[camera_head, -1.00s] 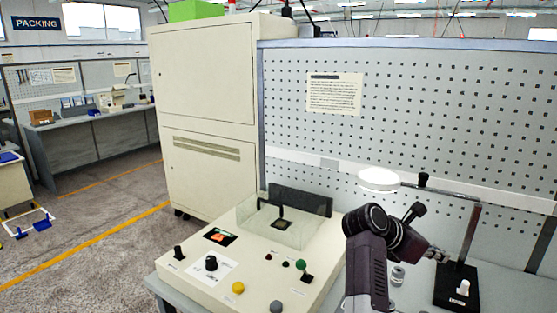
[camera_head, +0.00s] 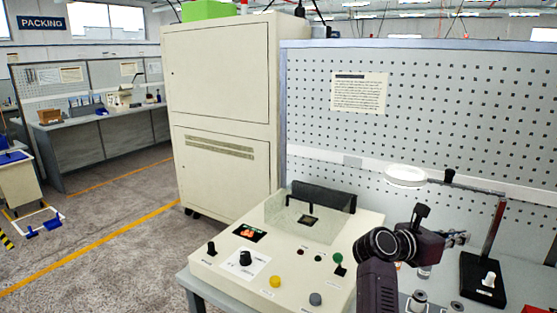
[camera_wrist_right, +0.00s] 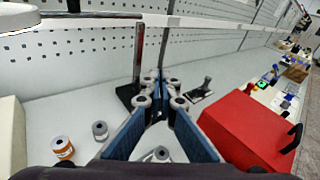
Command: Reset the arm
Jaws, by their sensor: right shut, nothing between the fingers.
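My right arm (camera_head: 378,290) rises at the lower right of the head view, its dark gripper (camera_head: 458,239) pointing right above the bench. In the right wrist view the right gripper (camera_wrist_right: 158,82) has its two blue-padded fingers drawn together at the tips, with nothing held. Below it, several small metal spindles stand on the bench, one at the left (camera_wrist_right: 100,131) and one nearer the fingers (camera_wrist_right: 157,155). An orange-and-white spool (camera_wrist_right: 63,147) stands further left. My left gripper is in neither view.
A cream control panel (camera_head: 290,270) with knobs and a clear cover stands left of the arm. A lamp stand on a black base (camera_head: 484,280) is at the right. A red box (camera_wrist_right: 245,130) lies right of the gripper. A pegboard (camera_head: 450,110) closes the back.

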